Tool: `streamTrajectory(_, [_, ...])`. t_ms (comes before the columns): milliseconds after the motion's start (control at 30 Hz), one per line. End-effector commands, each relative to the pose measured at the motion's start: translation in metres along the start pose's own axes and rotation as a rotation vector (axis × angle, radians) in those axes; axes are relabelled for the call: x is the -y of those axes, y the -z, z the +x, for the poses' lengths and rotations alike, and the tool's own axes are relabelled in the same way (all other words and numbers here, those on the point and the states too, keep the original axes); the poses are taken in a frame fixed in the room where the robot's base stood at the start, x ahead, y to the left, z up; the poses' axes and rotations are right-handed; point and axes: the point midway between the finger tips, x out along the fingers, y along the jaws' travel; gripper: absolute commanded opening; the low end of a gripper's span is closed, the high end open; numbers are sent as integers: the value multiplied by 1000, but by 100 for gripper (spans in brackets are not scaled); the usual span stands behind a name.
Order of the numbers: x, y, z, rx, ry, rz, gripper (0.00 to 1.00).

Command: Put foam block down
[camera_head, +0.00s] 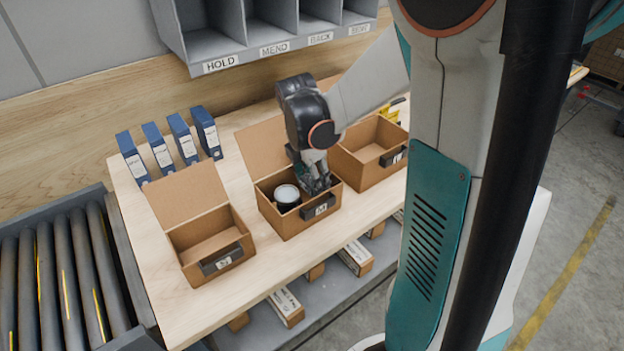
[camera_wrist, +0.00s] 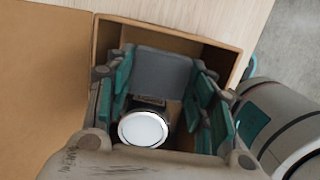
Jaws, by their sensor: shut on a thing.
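A dark grey block, the foam block (camera_wrist: 163,76), is between the teal-padded fingers of my gripper (camera_wrist: 162,88) in the wrist view. My gripper (camera_head: 316,180) is shut on it and reaches down into the right part of the middle cardboard box (camera_head: 286,225). The box is open, with its flap up at the back, and also shows in the wrist view (camera_wrist: 212,48). A dark can with a white lid (camera_head: 287,194) stands in this box, left of my gripper; it also shows in the wrist view (camera_wrist: 143,129). Whether the block touches the box floor is hidden.
An open, empty-looking box (camera_head: 207,232) stands to the left and another (camera_head: 367,152) to the right. Several blue binders (camera_head: 166,146) stand behind on the wooden table (camera_head: 160,290). Grey labelled bins (camera_head: 270,30) hang above. A roller conveyor (camera_head: 62,270) lies at the left.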

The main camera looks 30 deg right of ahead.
Motion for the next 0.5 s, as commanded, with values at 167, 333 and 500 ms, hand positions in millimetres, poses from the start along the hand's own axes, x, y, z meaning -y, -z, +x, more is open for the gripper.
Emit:
streamTrajectory(167, [0,0,-1,0,0,0,41])
streamTrajectory(333, [0,1,4,0,0,0,41])
streamTrajectory(500, [0,1,8,0,0,0,41])
